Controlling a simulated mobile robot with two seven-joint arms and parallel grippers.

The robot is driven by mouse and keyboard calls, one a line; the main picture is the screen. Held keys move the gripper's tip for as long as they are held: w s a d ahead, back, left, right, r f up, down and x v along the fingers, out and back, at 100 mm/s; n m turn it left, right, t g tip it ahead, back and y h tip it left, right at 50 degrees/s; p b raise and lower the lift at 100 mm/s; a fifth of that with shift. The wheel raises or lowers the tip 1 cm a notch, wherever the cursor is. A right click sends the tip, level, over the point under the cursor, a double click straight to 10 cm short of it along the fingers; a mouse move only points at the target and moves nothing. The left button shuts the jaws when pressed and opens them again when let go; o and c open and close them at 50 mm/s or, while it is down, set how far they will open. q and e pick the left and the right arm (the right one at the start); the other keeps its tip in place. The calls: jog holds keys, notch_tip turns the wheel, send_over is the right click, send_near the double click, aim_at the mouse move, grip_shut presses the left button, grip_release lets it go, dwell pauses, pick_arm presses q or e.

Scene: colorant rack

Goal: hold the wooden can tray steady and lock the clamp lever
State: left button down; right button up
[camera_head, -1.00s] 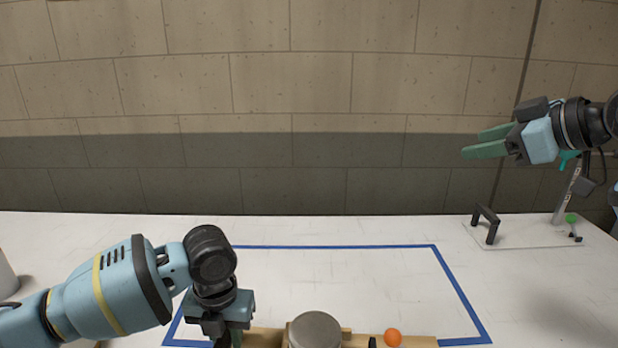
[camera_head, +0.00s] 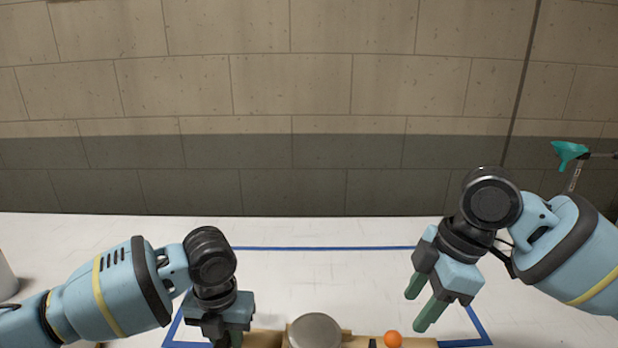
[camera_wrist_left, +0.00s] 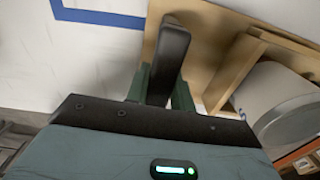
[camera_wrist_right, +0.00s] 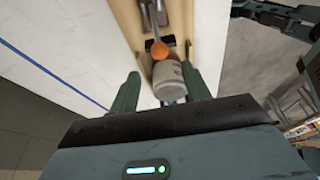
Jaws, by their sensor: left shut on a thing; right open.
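The wooden can tray (camera_head: 416,342) shows at the bottom edge of the head view, mostly cut off. A grey-lidded can (camera_head: 314,332) stands on it; the can also shows in the left wrist view (camera_wrist_left: 262,92). My left gripper (camera_wrist_left: 162,88) is shut on the tray's black handle (camera_wrist_left: 172,48). The clamp lever's orange knob (camera_head: 393,339) is right of the can. My right gripper (camera_head: 418,312) is open and empty, above and right of the knob. In the right wrist view, the knob (camera_wrist_right: 160,50) lies ahead between the finger lines, not touched.
A blue tape outline (camera_head: 330,248) surrounds the tray area on the white table (camera_head: 90,235). A teal-topped fixture (camera_head: 570,150) stands at the right, partly behind my right arm. A pale cylinder (camera_head: 6,275) is at the left edge. The table behind the tray is clear.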

aim_at(398, 333)
jog(key=shift+f, duration=0.1)
jog(key=shift+x, duration=5)
jog(key=shift+a, duration=0.1)
jog(key=c, duration=1)
